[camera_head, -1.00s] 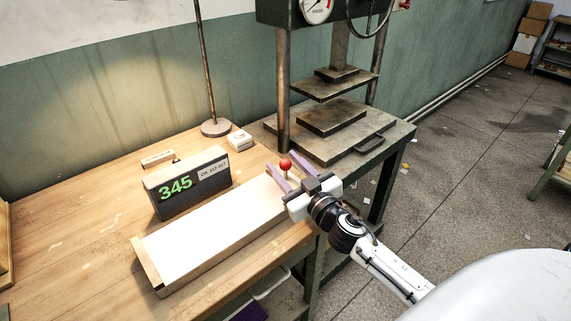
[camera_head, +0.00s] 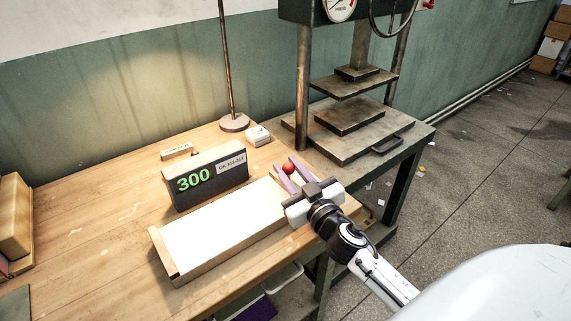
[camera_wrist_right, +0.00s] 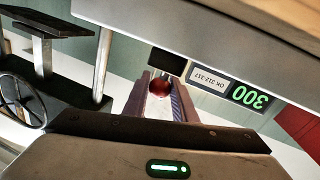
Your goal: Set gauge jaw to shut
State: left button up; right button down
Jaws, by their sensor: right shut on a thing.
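The gauge (camera_head: 205,178) is a dark box on the bench with a green display reading 300 and an "OK 312-317" label. A long wooden-edged bed with a white sheet (camera_head: 220,228) lies in front of it. A red ball knob (camera_head: 288,168) stands near the bed's right end; it also shows in the right wrist view (camera_wrist_right: 159,87). My right gripper (camera_head: 285,176) is shut on the red knob's handle, with its purple fingers on either side. The handle's stem and the jaw itself are mostly hidden. My left gripper is not in view.
A press (camera_head: 350,155) with a handled plate stands right of the bed. A rod stand (camera_head: 234,122) and a small white block (camera_head: 258,135) are behind the gauge. Another small block (camera_head: 177,151) lies behind it.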

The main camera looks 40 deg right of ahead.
jog(key=shift+a, duration=0.3)
jog(key=c, duration=1.5)
grip_release()
jog(key=shift+a, duration=0.1)
jog(key=shift+o, duration=0.2)
jog(key=shift+s, duration=0.35)
jog(key=s, duration=0.2)
jog(key=s+a+b, duration=0.1)
jog(key=s, duration=0.5)
jog(key=shift+s+a+f+b, duration=0.1)
jog(key=shift+s+a+b, duration=0.1)
jog(key=shift+a+b, duration=0.1)
jog(key=shift+s, duration=0.55)
